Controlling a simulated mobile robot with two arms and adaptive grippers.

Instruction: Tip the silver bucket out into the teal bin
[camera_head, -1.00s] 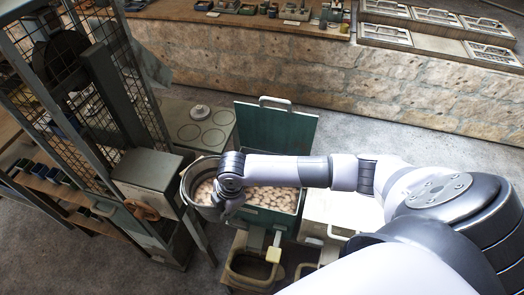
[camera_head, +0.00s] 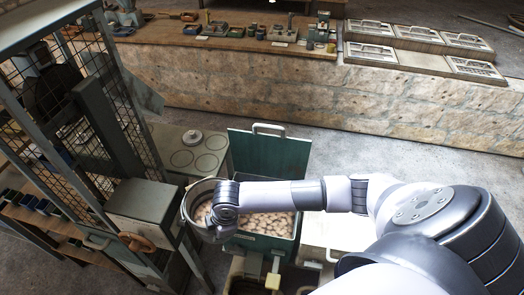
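The silver bucket (camera_head: 188,210) is left of the middle, held up at the left edge of the teal bin (camera_head: 270,244). Its round mouth shows, partly covered by my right wrist. My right gripper (camera_head: 221,230) is at the bucket's right side and appears closed on its rim, though my own wrist hides most of the fingers. The teal bin stands open with its lid (camera_head: 268,156) raised at the back. Many pale brown round pieces (camera_head: 264,222) lie in the bin. My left gripper is out of view.
A metal mesh-guarded machine (camera_head: 95,120) with a wooden-handled wheel (camera_head: 137,242) stands close on the left. A bench with round plates (camera_head: 188,158) is behind the bucket. A stone wall (camera_head: 300,95) runs across the back. Open bins sit in front of the teal bin.

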